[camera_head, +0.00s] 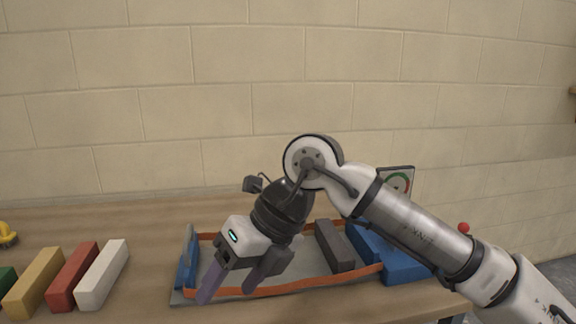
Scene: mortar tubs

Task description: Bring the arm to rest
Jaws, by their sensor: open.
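My gripper (236,284) hangs from my arm, which reaches in from the lower right. Its two fingers point down and to the left, spread apart with nothing between them. It is in front of and over the left part of a grey tray (183,297) with an orange inner border. The gripper hides part of the tray. My arm's wrist stands above the tray, against the wall behind.
Several coloured blocks, including a white one (102,276) and a red one (73,278), lie on the wooden table (130,215) at left. A framed dial (398,182) stands behind. A brick wall closes the back.

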